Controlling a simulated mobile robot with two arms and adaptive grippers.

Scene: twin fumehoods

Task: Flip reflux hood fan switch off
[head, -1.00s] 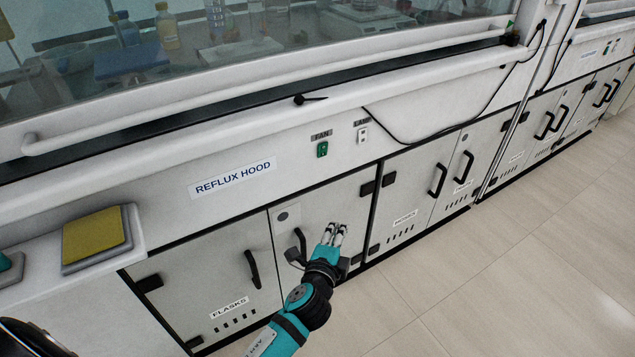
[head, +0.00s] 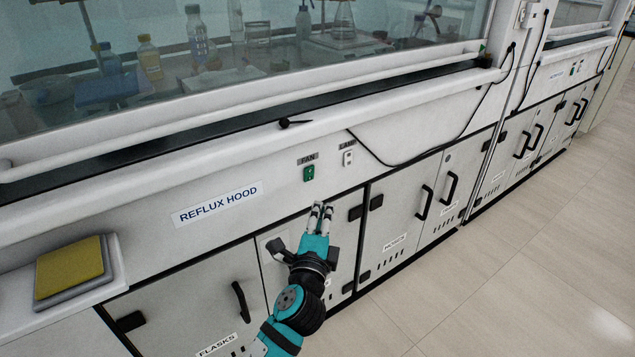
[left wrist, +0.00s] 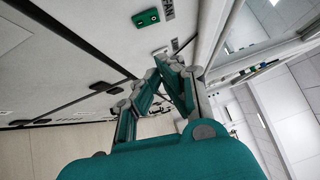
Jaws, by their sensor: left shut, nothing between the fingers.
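The green fan switch (head: 309,173) sits on the front panel of the reflux hood under the FAN label (head: 307,159). It also shows in the left wrist view (left wrist: 146,17), near the top. My left gripper (head: 322,208) is shut and empty, just below the switch and a little to its right in the head view, apart from it. Its fingers (left wrist: 158,62) point up toward the panel in the left wrist view. The REFLUX HOOD label (head: 217,203) is left of the switch. Which way the rocker is pressed is too small to tell. My right gripper is not in view.
A white lamp switch (head: 347,158) sits right of the fan switch. A black cable (head: 400,163) hangs along the panel. Cabinet doors with black handles (head: 241,301) lie below. A yellow pad (head: 70,267) rests on a ledge at left. The floor at right is clear.

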